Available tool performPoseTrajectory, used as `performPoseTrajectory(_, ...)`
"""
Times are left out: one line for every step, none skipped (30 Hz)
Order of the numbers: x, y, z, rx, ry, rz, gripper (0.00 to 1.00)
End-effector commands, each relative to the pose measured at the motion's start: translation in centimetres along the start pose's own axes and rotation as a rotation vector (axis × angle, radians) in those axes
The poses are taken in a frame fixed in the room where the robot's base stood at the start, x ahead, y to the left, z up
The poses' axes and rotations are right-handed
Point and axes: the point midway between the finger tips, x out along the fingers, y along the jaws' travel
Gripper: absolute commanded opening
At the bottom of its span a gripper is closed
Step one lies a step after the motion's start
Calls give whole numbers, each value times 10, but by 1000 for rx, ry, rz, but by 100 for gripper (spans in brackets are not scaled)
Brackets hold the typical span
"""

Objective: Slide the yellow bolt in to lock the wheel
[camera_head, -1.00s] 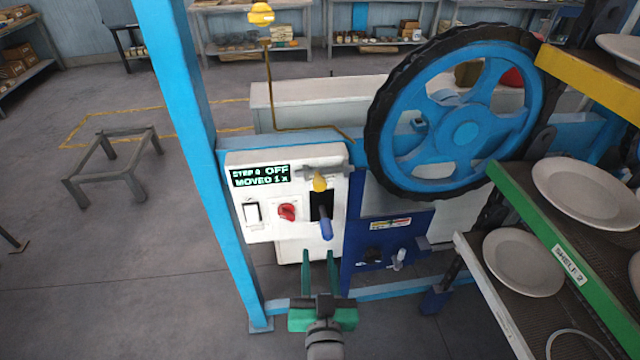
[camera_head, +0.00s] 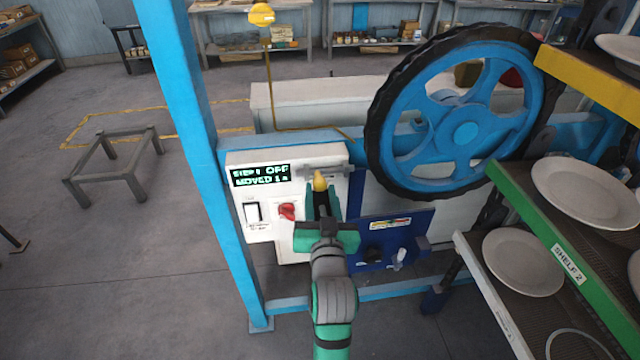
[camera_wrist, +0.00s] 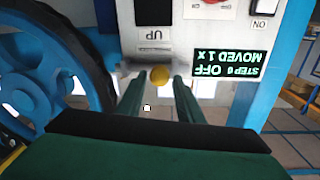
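The yellow bolt knob (camera_head: 320,182) sits on a grey bar at the upper right of the white control panel (camera_head: 285,245), left of the blue wheel (camera_head: 465,135) with its black rim. My gripper (camera_head: 322,204) is open in front of the panel, fingertips close to the knob. In the wrist view, which is upside down, the knob (camera_wrist: 160,75) shows between the tips of my two green fingers (camera_wrist: 160,85). A gap shows on both sides, and I cannot tell whether either finger touches it. My gripper hides the blue lever and most of its slot.
A red knob (camera_head: 287,211) and a white rocker switch (camera_head: 252,212) are left of my gripper. A display (camera_head: 260,175) is above them. A blue post (camera_head: 180,95) stands at the left. Plate shelves (camera_head: 570,225) crowd the right.

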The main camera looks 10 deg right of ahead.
Motion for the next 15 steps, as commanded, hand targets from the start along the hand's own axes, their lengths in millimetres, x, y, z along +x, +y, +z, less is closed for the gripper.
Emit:
performPoseTrajectory(9, 0, -1, 0, 0, 0, 33)
performPoseTrajectory(13, 0, -1, 0, 0, 0, 33)
performPoseTrajectory(19, 0, 0, 0, 0, 1, 33)
performPoseTrajectory(22, 0, -1, 0, 1, 1, 33)
performPoseTrajectory(25, 1, -1, 0, 1, 1, 33)
performPoseTrajectory(29, 1, 0, 1, 0, 1, 33)
performPoseTrajectory(31, 1, 0, 1, 1, 1, 33)
performPoseTrajectory(33, 1, -1, 1, 1, 1, 33)
performPoseTrajectory(35, 1, -1, 1, 2, 1, 33)
performPoseTrajectory(37, 1, -1, 1, 1, 1, 33)
performPoseTrajectory(38, 1, 0, 1, 1, 1, 33)
performPoseTrajectory(38, 1, 0, 1, 0, 1, 33)
performPoseTrajectory(39, 1, 0, 1, 0, 1, 33)
performPoseTrajectory(39, 1, 0, 1, 0, 2, 33)
performPoseTrajectory(39, 1, 0, 1, 0, 2, 33)
